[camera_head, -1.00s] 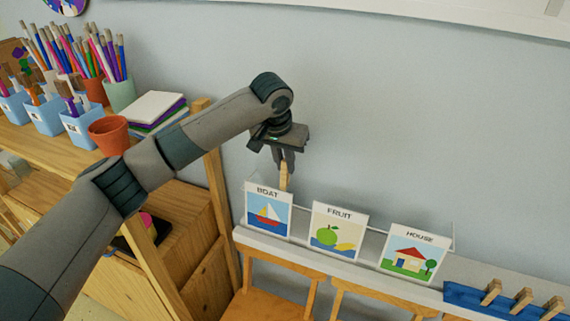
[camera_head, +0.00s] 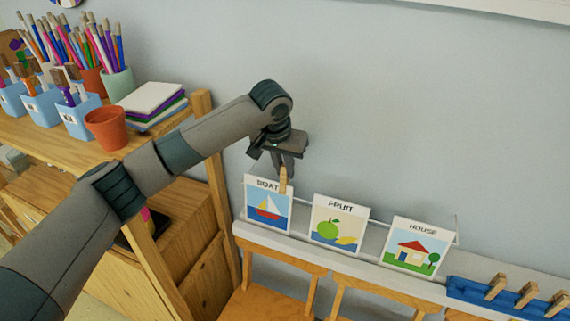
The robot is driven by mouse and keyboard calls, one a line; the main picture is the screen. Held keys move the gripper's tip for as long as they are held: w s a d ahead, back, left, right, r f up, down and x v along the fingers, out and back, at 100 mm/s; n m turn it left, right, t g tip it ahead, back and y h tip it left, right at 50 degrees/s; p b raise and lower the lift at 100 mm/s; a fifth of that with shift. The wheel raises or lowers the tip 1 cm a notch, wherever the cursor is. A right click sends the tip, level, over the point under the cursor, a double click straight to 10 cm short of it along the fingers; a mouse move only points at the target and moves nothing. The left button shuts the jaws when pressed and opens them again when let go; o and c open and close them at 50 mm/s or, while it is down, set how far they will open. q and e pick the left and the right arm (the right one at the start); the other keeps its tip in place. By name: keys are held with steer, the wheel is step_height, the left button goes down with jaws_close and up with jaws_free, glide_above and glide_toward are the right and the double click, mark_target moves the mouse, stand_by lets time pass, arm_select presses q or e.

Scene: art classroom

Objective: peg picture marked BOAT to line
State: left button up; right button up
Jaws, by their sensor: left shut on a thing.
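The picture marked BOAT (camera_head: 267,213), a white card with a red and white sailboat, stands leaning at the left end of the narrow ledge. My left gripper (camera_head: 285,168) points down at the card's top right edge and is shut on a wooden peg (camera_head: 283,182). The peg's lower end overlaps the top of the card, beside the word BOAT. I cannot tell whether its jaws clip the card. My right gripper is not in view.
Pictures marked FRUIT (camera_head: 337,227) and HOUSE (camera_head: 417,246) stand to the right on the grey ledge (camera_head: 374,266). Several more pegs sit on a blue strip (camera_head: 470,290). A wooden shelf (camera_head: 98,158) with brush pots and a terracotta pot (camera_head: 106,128) is at left. Wooden chairs are below.

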arm_select(q)
steer(key=shift+f, duration=0.8)
steer(key=shift+s, duration=0.1)
steer(key=shift+f, duration=0.15)
steer(key=o, duration=0.9)
steer(key=shift+o, duration=1.2)
